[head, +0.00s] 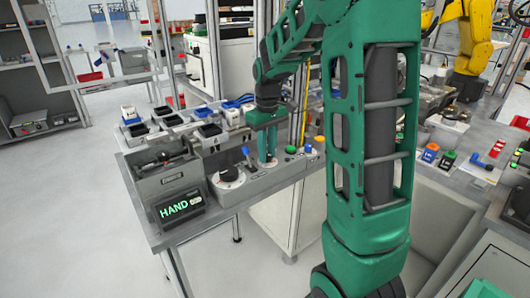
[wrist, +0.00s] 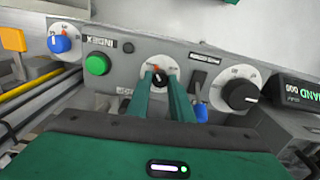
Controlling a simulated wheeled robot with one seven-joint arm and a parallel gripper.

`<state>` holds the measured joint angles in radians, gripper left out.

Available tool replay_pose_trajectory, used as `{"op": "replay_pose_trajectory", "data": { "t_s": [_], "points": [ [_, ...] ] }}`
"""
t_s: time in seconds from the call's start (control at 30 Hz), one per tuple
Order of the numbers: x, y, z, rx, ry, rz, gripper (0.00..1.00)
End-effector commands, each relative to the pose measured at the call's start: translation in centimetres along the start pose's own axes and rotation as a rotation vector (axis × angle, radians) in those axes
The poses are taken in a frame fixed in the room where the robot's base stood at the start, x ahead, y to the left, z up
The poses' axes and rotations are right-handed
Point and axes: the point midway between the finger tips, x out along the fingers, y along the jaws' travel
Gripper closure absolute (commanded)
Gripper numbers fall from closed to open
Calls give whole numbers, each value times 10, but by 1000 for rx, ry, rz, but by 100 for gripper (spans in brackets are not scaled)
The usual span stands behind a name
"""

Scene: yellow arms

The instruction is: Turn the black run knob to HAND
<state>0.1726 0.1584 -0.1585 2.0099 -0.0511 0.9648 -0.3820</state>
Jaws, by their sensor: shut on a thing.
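The small black knob (wrist: 158,79) sits on a round white dial with a red mark, on the grey panel in the wrist view. My gripper (wrist: 160,76) is shut on it, one green finger on each side. In the head view my gripper (head: 267,160) reaches down to the panel and hides this knob. A display (head: 180,206) at the panel's left end reads HAND in green letters. The display also shows in part at the right edge of the wrist view (wrist: 305,92). The dial's small labels are too blurred to read.
A larger black knob (wrist: 241,95) and a blue-tipped lever (wrist: 201,112) are to the right of my fingers. A green button (wrist: 97,64) and a blue knob (wrist: 60,43) are to the left. Trays with black bins (head: 170,120) stand behind the panel.

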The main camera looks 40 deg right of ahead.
Motion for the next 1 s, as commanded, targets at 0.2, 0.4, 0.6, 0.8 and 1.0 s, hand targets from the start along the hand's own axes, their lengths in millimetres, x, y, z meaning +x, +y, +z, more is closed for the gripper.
{"op": "replay_pose_trajectory", "data": {
  "t_s": [0.2, 0.4, 0.6, 0.8, 1.0],
  "points": [
    [-3, 3, -4, -95, 13, 7, 100],
    [-3, 2, -4, -138, 13, 8, 100],
    [-3, 2, -4, -149, 13, 8, 100],
    [-4, 2, -4, -149, 14, 8, 100],
    [-3, 1, -3, -149, 10, 6, 61]
  ]
}}
